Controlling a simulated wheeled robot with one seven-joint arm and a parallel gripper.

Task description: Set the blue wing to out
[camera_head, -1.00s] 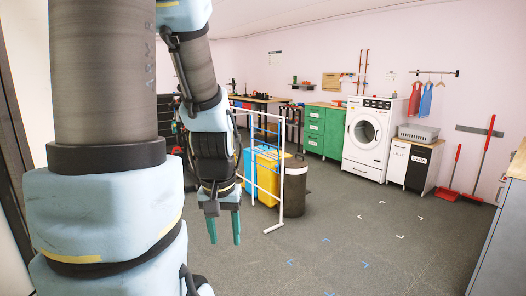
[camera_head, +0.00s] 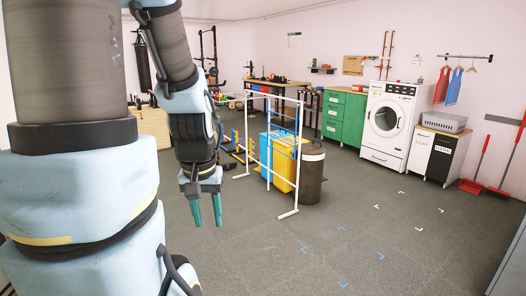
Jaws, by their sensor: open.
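A white drying rack (camera_head: 246,135) stands on the floor near the middle of the view, on white feet. Thin blue bars (camera_head: 284,132) show at its far side, apparently the blue wing; their exact angle cannot be told because the frame and bins overlap them. My gripper (camera_head: 206,211) hangs to the left of the rack and nearer to me, fingers pointing down. Its two green fingers are apart, with nothing between them. It is not touching the rack.
A blue bin, a yellow bin (camera_head: 285,170) and a dark bin with a white rim (camera_head: 311,178) stand behind and beside the rack. A washing machine (camera_head: 390,125), green drawers (camera_head: 343,117) and a cabinet (camera_head: 436,153) line the wall. Floor (camera_head: 330,245) in front is clear.

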